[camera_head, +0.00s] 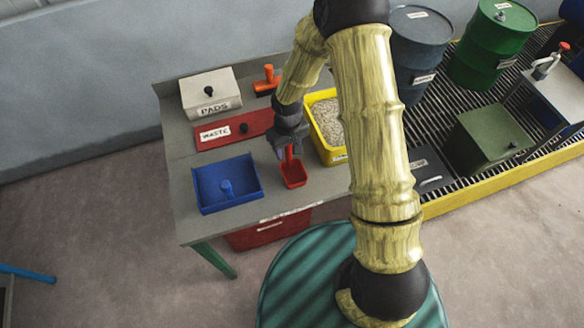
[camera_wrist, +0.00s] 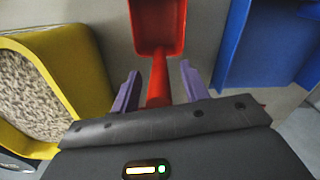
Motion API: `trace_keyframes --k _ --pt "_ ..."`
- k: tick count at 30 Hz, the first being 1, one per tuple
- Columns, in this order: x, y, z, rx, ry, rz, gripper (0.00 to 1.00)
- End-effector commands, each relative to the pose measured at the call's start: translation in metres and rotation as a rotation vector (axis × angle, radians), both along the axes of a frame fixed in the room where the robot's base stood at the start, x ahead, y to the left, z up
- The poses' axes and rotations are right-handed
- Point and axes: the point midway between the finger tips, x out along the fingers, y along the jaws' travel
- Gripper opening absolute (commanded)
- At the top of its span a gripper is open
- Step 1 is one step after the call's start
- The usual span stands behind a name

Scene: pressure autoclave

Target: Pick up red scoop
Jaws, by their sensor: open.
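The red scoop (camera_head: 293,173) lies on the grey table, its square bowl toward the table's front edge and its handle under my gripper. In the wrist view the scoop's bowl (camera_wrist: 157,25) is at the top and its handle runs down between my two purple fingers. My gripper (camera_wrist: 158,85) is open, with one finger on each side of the handle and a gap visible on both sides. In the head view my gripper (camera_head: 283,150) is over the handle end, which it partly hides.
A yellow bin (camera_head: 331,151) of pale granules stands close to the right of the scoop. A blue tray (camera_head: 228,184) is to the left. A red WASTE lid (camera_head: 230,130), a PADS box (camera_head: 210,92) and an orange-handled brush (camera_head: 268,78) are behind.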

Motion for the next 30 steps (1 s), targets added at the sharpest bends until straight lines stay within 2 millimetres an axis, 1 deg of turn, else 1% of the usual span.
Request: trace_keyframes --k 8,9,11,12,14,15,16,26,30 --pt "0.0000 -0.0001 0.0003 0.000 0.000 0.000 0.45" --pt "0.0000 0.0000 0.0003 0.000 0.000 0.000 0.43" --pt "0.0000 -0.0001 0.0003 0.000 0.000 -0.001 0.32" --pt "-0.0001 0.0000 0.0003 0.000 0.000 0.000 0.24" --pt "-0.0001 0.0000 0.0003 0.000 0.000 0.000 0.12" --pt "-0.0001 0.0000 0.0003 0.000 0.000 -0.001 0.04" --pt "-0.0001 0.0000 0.0003 0.000 0.000 -0.001 0.00" --pt "0.0001 0.0000 0.0014 0.000 0.000 -0.001 0.00" --pt "0.0010 -0.0002 0.0101 0.001 -0.003 -0.003 0.00"
